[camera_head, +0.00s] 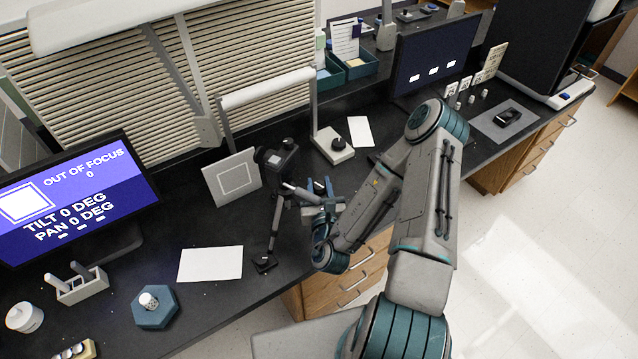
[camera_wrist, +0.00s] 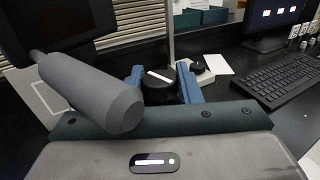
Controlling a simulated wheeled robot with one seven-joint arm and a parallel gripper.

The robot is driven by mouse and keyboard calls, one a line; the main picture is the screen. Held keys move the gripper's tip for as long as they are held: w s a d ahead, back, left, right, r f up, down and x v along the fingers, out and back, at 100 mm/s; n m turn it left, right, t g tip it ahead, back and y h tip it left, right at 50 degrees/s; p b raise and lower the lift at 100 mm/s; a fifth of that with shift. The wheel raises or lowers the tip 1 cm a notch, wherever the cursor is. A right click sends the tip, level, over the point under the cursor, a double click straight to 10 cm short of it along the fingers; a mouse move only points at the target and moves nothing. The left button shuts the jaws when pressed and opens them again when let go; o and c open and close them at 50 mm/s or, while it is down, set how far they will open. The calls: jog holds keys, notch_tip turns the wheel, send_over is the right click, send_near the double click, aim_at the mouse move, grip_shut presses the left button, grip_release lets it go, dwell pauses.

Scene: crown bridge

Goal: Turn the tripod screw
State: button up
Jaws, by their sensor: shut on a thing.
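A small black tripod (camera_head: 274,225) stands on the dark bench with a black camera (camera_head: 277,158) on its head. A grey pan handle (camera_head: 300,193) sticks out from the head towards my gripper (camera_head: 319,187). In the wrist view the handle (camera_wrist: 92,92) crosses the left side, close to the camera lens. The tripod screw (camera_wrist: 158,92), a round black knob with a white stripe, sits between my two blue fingers. My gripper (camera_wrist: 160,80) is shut on it. In the head view I cannot make out the screw.
A monitor (camera_head: 70,195) at left reads out of focus 0, tilt 0 deg, pan 0 deg. A white target card (camera_head: 232,178) stands behind the tripod. A lamp stand (camera_head: 332,147) is close behind. White paper (camera_head: 210,264) lies on clear bench at front left.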

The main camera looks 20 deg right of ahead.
dwell(0.4)
jog(key=o, duration=1)
jog(key=shift+c, duration=0.2)
jog(key=shift+s+a, duration=0.1)
